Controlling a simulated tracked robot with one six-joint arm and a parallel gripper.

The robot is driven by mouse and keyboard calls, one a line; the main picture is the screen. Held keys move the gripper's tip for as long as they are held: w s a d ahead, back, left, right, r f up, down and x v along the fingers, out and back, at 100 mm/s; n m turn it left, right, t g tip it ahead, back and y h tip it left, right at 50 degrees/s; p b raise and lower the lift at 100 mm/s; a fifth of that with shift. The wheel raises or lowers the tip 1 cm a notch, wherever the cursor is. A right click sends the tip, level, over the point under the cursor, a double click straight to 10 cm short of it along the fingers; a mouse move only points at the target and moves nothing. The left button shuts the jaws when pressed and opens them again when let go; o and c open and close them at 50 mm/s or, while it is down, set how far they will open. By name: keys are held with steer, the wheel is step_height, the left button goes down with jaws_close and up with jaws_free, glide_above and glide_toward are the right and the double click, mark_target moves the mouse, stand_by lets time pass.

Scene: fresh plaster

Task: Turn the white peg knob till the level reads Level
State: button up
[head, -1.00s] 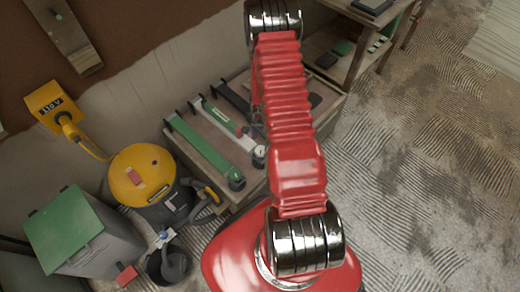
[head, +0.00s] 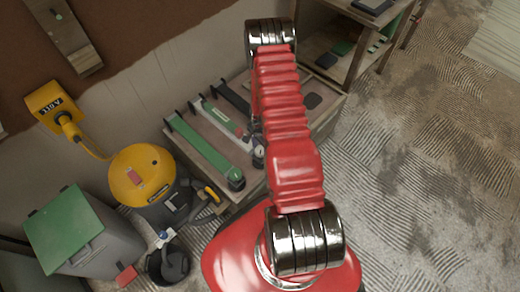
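A white bar (head: 215,112) with a green strip along it lies on the low wooden bench, between a green bar (head: 203,148) and a black bar (head: 232,97). At its near end is a small round pale-faced fitting (head: 259,152), close beside my red arm. I cannot tell whether this is the white peg knob or the level, and its reading is too small to make out. The green bar ends in a dark round fitting with a green top (head: 236,177). My gripper cannot be made out; my arm reaches over the bench and hides part of it.
The bench (head: 215,175) stands against the wall. A yellow vacuum (head: 140,172), a grey bin with a green lid (head: 75,230) and a black bucket (head: 168,265) stand left. A wooden shelf unit (head: 350,45) is behind right. The floor at right is clear.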

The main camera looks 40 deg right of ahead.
steer(key=c, duration=0.9)
steer(key=shift+a, duration=0.2)
steer(key=shift+d, duration=0.2)
steer(key=shift+n, duration=0.3)
steer(key=shift+d+n, duration=0.1)
steer(key=shift+n, duration=2.9)
steer(key=o, duration=1)
